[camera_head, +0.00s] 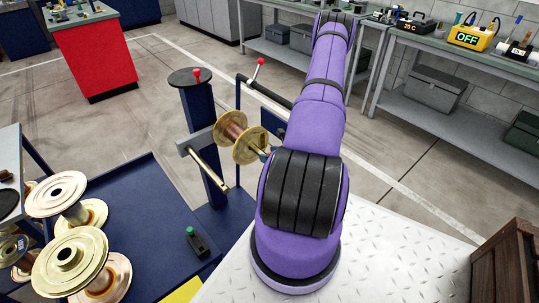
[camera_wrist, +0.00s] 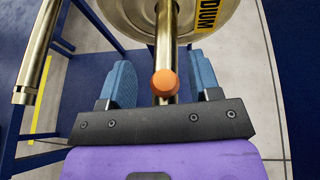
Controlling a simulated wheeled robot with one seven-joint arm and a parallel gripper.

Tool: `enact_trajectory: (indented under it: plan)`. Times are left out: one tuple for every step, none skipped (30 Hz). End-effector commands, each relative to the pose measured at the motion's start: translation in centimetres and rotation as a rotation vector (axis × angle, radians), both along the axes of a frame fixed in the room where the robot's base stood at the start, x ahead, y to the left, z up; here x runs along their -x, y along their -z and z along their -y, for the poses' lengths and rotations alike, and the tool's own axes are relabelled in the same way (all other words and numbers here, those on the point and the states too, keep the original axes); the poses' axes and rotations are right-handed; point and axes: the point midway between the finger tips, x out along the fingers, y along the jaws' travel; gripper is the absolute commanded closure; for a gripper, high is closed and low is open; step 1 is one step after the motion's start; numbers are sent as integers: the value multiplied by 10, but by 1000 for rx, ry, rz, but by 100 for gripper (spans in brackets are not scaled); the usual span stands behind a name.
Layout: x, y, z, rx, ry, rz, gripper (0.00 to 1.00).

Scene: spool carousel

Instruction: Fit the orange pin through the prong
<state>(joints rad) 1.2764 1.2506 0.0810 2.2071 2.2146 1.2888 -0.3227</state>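In the wrist view an orange pin (camera_wrist: 165,83) shows its round head against the end part of a brass prong (camera_wrist: 165,45). I cannot tell how deep the pin sits, as its shank is hidden. In the head view my gripper (camera_head: 266,153) is beside the spool (camera_head: 237,137) on the carousel, partly hidden by my arm; the pin cannot be made out there.
An empty brass prong (camera_head: 210,168) sticks out below the spool, and shows at left in the wrist view (camera_wrist: 38,55). A blue carousel post (camera_head: 200,130) stands behind. More spools (camera_head: 70,262) stand at lower left. A wooden crate (camera_head: 505,262) is at lower right.

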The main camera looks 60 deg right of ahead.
Motion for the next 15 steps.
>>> enact_trajectory:
  plan:
    - [0, 0, 0, 0, 0, 0, 43]
    - [0, 0, 0, 0, 0, 0, 43]
    - [0, 0, 0, 0, 0, 0, 43]
    - [0, 0, 0, 0, 0, 0, 43]
    - [1, 0, 0, 0, 0, 0, 43]
    - [2, -1, 0, 0, 1, 0, 43]
    - [4, -2, -1, 0, 1, 0, 43]
    - [7, -3, -1, 0, 1, -1, 43]
    - [10, -4, -2, 0, 1, -1, 43]
    - [14, -6, -2, 0, 1, -1, 43]
    - [18, -8, -3, 1, 2, -1, 43]
    - [24, -10, -4, -1, 2, -2, 43]
    - [29, -12, -6, -1, 3, -2, 43]
    - [35, -14, -6, 0, 2, -1, 43]
    - [42, -17, -8, -1, 3, -1, 43]
